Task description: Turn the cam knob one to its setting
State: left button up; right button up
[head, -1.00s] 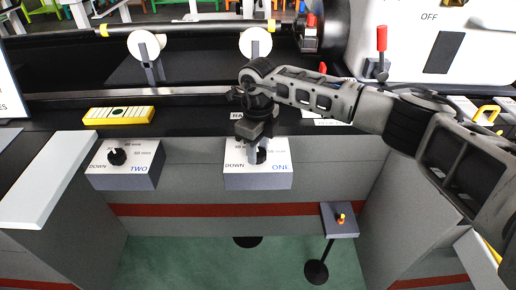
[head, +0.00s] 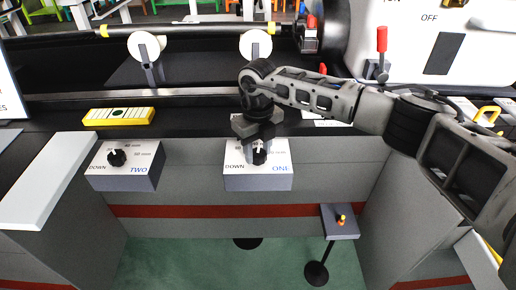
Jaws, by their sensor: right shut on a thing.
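Cam knob one is a small black knob (head: 259,158) with a pale pointer, on the white-topped box marked ONE (head: 240,181). My right gripper (head: 259,150) reaches down from above and is shut on this knob. The gripper hides much of the knob and part of the scale; the word DOWN shows at the left. Cam knob two (head: 117,157) stands on the matching box marked TWO (head: 125,182), to the left, with nothing touching it. My left gripper is not in view.
A yellow level-like block (head: 119,116) lies on the dark ledge behind box TWO. White rollers (head: 143,46) stand farther back. A red-handled lever (head: 382,42) is at the right. A small pedestal (head: 339,222) stands in front on the right. A pale panel (head: 45,180) is at the left.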

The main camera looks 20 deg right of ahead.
aim_at(258, 153)
jog(key=shift+w+r, duration=0.1)
jog(key=shift+r, duration=0.05)
jog(key=o, duration=1)
notch_tip(258, 153, up, 16)
jog(key=shift+f+b, duration=0.1)
jog(key=shift+b, duration=0.6)
